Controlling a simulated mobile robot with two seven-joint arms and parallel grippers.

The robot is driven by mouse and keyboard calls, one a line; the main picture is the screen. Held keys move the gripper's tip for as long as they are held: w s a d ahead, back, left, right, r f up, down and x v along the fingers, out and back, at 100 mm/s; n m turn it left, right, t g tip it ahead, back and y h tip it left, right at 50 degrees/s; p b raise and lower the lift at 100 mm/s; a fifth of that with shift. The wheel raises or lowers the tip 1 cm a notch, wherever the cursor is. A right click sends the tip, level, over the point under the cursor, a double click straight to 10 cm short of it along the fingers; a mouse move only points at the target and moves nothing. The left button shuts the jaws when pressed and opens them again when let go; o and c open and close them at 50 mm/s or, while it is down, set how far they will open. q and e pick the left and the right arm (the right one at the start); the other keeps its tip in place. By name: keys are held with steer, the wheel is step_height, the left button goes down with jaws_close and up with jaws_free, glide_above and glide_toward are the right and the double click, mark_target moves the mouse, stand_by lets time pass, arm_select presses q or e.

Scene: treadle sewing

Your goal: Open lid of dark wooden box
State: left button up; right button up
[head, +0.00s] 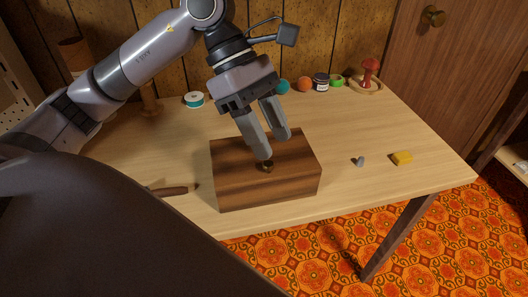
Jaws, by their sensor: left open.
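The dark wooden box (245,192) sits on the light wooden table near its front edge. Its lid (297,151) looks closed, with a small dark brass-coloured knob (267,167) near the middle of the top. My left gripper (274,148) comes down from above with its two fingers apart. One fingertip is just behind the knob and the other is further right over the lid. I cannot tell whether a finger touches the knob or lid. My right gripper does not show.
The table (350,192) has a yellow block (401,158) and a small grey thimble-like item (359,160) right of the box. A wooden-handled tool (170,191) lies left. Spools, a jar (320,82) and a red pincushion (370,69) line the back.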

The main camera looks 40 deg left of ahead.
mark_target(268, 163)
arm_select(q)
steer(key=w+a+t+y, duration=0.1)
steer(key=a+y, duration=0.1)
steer(key=a, duration=0.2)
steer(key=x, duration=0.3)
steer(key=b+x, duration=0.1)
steer(key=x, duration=0.2)
steer(key=shift+f, duration=0.45)
jaws_close()
